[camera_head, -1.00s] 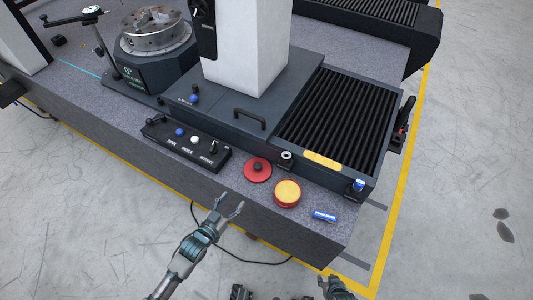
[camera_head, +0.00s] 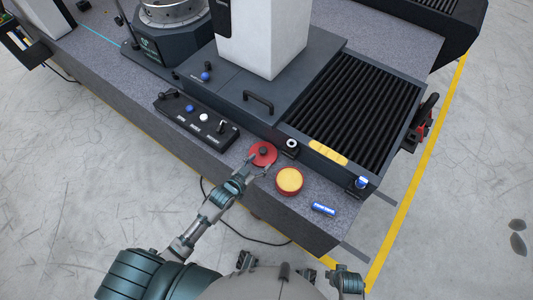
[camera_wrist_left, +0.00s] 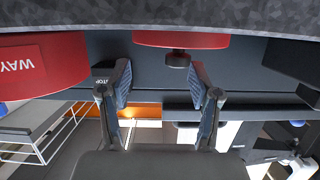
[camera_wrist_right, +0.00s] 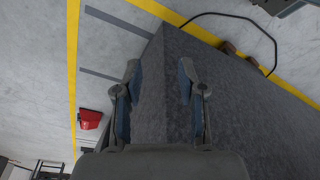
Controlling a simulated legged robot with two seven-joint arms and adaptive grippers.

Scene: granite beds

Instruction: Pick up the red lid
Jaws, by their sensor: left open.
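The red lid (camera_head: 263,155), a round disc with a dark knob (camera_head: 264,151), lies on the granite bed near its front edge. My left gripper (camera_head: 259,165) is at the lid's front side, with its fingers apart. In the left wrist view, which looks upside down, the lid (camera_wrist_left: 180,39) is at the top and its knob (camera_wrist_left: 178,59) shows between the open fingertips. I cannot tell whether they touch it. My right gripper (camera_wrist_right: 160,70) is open and empty, off the bed's front corner.
A red tin with a yellow top (camera_head: 289,180) stands right of the lid and close to it. A blue-and-white item (camera_head: 323,208) lies further right. A black control box (camera_head: 196,121) is to the left. A dark machine base (camera_head: 232,103) is behind.

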